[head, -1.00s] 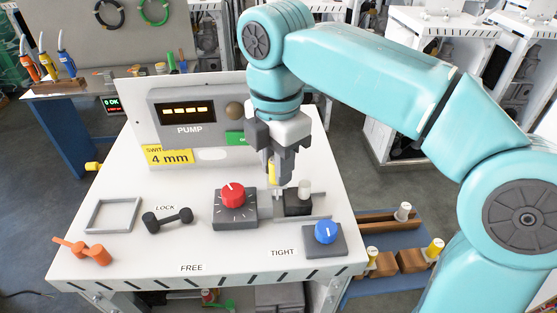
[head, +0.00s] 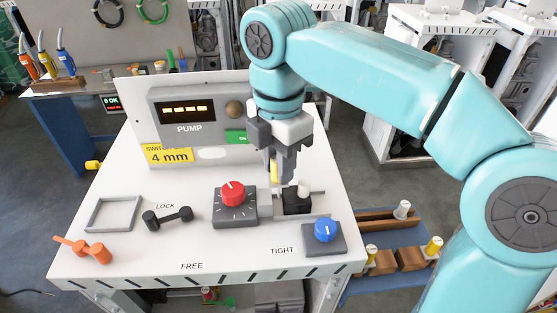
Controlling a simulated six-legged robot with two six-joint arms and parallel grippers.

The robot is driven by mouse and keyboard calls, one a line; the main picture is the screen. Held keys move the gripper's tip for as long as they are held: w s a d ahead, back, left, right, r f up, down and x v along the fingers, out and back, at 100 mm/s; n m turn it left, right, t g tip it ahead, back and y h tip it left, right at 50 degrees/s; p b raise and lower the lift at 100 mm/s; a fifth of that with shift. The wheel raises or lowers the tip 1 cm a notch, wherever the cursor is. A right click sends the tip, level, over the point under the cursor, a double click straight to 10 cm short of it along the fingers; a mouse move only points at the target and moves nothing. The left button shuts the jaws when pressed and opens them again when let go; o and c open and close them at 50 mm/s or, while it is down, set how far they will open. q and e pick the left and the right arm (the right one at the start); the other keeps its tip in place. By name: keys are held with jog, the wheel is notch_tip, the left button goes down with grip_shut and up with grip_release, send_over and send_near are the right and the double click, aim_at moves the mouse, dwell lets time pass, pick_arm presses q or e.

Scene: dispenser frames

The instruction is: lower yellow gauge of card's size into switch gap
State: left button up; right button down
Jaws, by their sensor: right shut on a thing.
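My right gripper (head: 284,170) is shut on the yellow gauge (head: 273,172), held upright just above the switch. Only part of its yellow handle shows; the fingers hide the rest. The switch is on the white panel, with a grey block bearing a red knob (head: 232,192) at left and a black block (head: 297,203) with a white peg at right. The gap (head: 278,204) lies between them, below the gauge; I cannot tell whether the gauge's lower end is inside it. The yellow card (head: 168,155) on the back plate reads 4 mm. My left gripper is not in view.
A blue knob (head: 325,231) is at TIGHT. A black handle (head: 167,218) lies by LOCK, near a grey frame (head: 112,214) and an orange lever (head: 85,250). Other gauges stand in wooden blocks (head: 410,262) at right. The pump display (head: 187,111) is behind.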

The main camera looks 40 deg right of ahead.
aim_at(273, 182)
jog(key=shift+s, duration=0.2)
jog(key=shift+w, duration=0.1)
jog(key=shift+f, duration=0.3)
jog(key=shift+f+b, duration=1.25)
jog(key=shift+f, duration=0.35)
jog(key=c, duration=0.8)
grip_release()
jog(key=shift+c, duration=0.2)
